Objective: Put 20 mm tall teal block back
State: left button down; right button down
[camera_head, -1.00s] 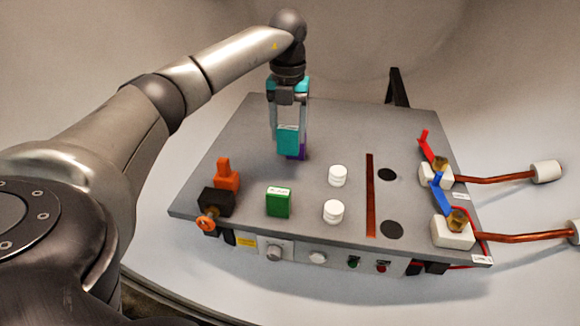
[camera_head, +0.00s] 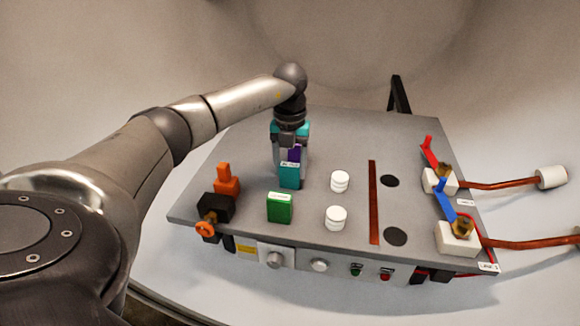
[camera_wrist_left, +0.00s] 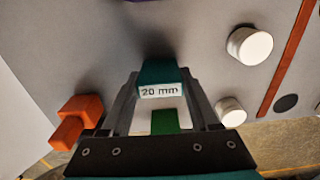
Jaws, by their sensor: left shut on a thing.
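The teal block (camera_head: 289,178) is held by my left gripper (camera_head: 289,162) just behind the green block (camera_head: 279,208) on the grey panel top. In the left wrist view the teal block (camera_wrist_left: 158,74) shows between the two fingers, its white label reading "20 mm". The block looks upright and close to the panel; I cannot tell whether it touches it. A purple block (camera_head: 294,153) stands behind it, partly hidden by the gripper. My right gripper is not in view.
Orange block (camera_head: 227,181) and black valve part (camera_head: 215,206) stand to the left. Two white round stacks (camera_head: 339,181) are to the right, then a copper strip (camera_head: 374,200) and red and blue levers (camera_head: 444,205). The panel's back is clear.

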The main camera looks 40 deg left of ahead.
aim_at(290, 164)
pick_arm(q)
jog(key=shift+c, duration=1.1)
grip_release()
jog(key=shift+f, duration=0.1)
jog(key=shift+o, duration=0.5)
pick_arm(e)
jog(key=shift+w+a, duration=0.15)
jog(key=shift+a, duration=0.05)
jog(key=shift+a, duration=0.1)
pick_arm(q)
jog(key=shift+r, duration=0.4)
notch_tip(290, 164, up, 12)
jog(key=p, duration=0.2)
jog(key=shift+f, duration=0.2)
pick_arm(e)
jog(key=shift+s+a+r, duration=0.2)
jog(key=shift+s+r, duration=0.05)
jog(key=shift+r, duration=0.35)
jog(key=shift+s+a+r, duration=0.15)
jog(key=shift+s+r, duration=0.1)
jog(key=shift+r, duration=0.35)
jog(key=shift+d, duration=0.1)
